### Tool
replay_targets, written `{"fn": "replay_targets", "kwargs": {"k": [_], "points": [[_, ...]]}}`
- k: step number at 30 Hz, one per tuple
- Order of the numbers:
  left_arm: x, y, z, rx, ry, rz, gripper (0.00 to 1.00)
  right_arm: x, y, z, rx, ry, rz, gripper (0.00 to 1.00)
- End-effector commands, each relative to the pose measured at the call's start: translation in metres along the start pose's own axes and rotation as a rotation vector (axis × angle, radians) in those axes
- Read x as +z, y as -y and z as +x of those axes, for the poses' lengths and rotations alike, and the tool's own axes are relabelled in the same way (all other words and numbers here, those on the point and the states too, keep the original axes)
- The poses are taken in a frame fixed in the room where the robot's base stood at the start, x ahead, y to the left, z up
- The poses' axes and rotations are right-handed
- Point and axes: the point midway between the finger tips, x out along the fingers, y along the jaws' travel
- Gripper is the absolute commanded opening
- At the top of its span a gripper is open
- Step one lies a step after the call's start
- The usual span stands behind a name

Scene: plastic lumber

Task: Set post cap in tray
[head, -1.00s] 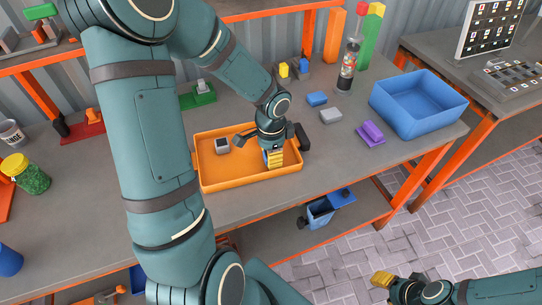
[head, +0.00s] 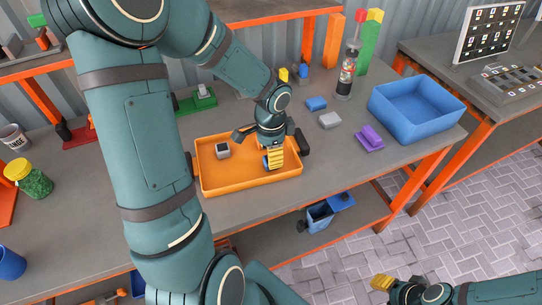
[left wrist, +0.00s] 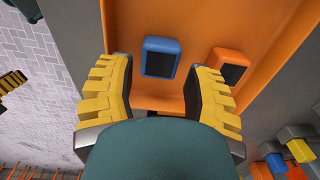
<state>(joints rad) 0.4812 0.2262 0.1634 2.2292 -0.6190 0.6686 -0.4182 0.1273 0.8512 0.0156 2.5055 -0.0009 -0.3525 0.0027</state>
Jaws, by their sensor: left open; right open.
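The orange tray (head: 248,183) lies on the workbench. It holds a grey post cap (head: 222,150) at its left and a blue post cap (head: 265,162) by my left gripper (head: 273,158). In the left wrist view, the blue cap (left wrist: 161,57) lies on the tray floor between the spread yellow fingers of my left gripper (left wrist: 160,70), with no visible grip on it. An orange post cap (left wrist: 229,65) lies to its right in the tray; the gripper mostly hides it in the head view. My right gripper (head: 381,283) is low at the right, away from the bench, open and empty.
Right of the tray, a blue block (head: 316,103), a grey block (head: 330,120) and a purple block (head: 369,138) lie on the bench. A blue bin (head: 418,108) stands at the right end. A bottle (head: 347,75) stands at the back.

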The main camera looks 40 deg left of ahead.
Motion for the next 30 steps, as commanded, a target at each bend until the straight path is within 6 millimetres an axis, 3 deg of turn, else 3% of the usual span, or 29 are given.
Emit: {"fn": "replay_targets", "kwargs": {"k": [1,6,12,18,30], "points": [[0.000,0.001,-0.016,-0.004,-0.002,-0.002,0.51,0.000,0.003,-0.007,0.000,0.002,0.000,0.47],[-0.001,0.001,-0.051,-0.004,-0.002,-0.001,0.51,0.001,0.006,-0.017,0.000,0.007,0.001,0.47],[0.000,0.000,-0.079,-0.002,-0.001,-0.001,0.51,0.002,0.009,-0.024,-0.001,0.011,0.002,0.47],[0.000,0.000,-0.089,0.000,0.000,-0.001,0.51,0.003,0.009,-0.025,-0.001,0.012,0.002,0.47],[0.000,0.000,-0.089,0.000,0.000,-0.001,0.51,0.003,0.009,-0.025,-0.001,0.013,0.002,0.47]]}}
